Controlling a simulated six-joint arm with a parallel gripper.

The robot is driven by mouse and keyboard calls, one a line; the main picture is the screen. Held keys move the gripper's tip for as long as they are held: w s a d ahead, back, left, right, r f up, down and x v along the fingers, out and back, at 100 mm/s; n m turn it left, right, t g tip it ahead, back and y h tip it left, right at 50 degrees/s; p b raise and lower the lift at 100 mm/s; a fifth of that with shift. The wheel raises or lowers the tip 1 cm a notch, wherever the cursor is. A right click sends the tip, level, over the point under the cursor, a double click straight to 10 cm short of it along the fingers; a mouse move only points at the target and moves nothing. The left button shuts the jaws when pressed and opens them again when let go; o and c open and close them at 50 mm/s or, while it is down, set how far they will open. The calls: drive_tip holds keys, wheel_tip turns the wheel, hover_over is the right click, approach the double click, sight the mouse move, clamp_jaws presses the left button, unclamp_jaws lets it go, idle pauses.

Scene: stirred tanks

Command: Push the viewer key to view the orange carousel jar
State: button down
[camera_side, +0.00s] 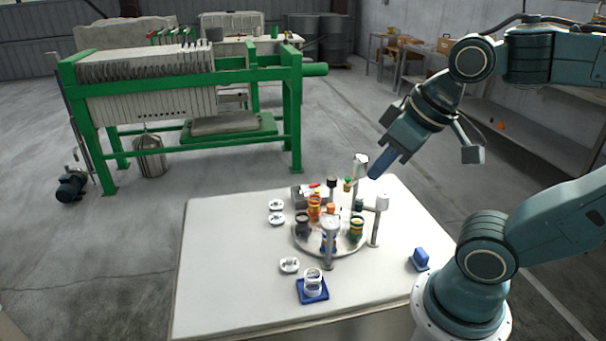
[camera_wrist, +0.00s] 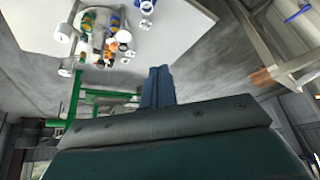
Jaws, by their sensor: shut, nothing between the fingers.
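The round metal carousel (camera_side: 304,243) stands on the white table with several jars on it. The orange jar (camera_side: 314,208) is at its back left side. A dark jar, a green jar with a yellow band (camera_side: 356,228) and a blue jar partly behind a post share the disc. A grey box with a red part (camera_side: 314,186) sits behind the carousel; I cannot tell whether it is the viewer key. My gripper (camera_side: 376,172) is shut and empty, above and to the right of the carousel, apart from everything. In the wrist view its fingers (camera_wrist: 158,86) are together.
Grey-capped posts (camera_side: 381,203) rise around the carousel. A clear jar (camera_side: 313,284) stands on a blue pad at the front. Small white pieces (camera_side: 289,265) lie to the left. A blue block (camera_side: 419,258) is near the right edge. The table's left side (camera_side: 220,270) is clear.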

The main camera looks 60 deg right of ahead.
drive_tip(key=w+d+m, duration=0.3)
drive_tip(key=w+m, duration=0.1)
drive_tip(key=w, duration=0.3)
drive_tip(key=w+d+m, duration=0.2)
drive_tip(key=w+m, duration=0.1)
drive_tip(key=w, duration=0.4)
drive_tip(key=m+t, duration=0.2)
drive_tip(key=m, duration=1.9)
hover_over(319, 191)
wheel_tip(319, 191, down, 25)
drive_tip(key=shift+f+h, duration=0.15)
drive_tip(key=shift+h, duration=0.15)
drive_tip(key=shift+f, duration=0.2)
drive_tip(key=shift+f, duration=4.2)
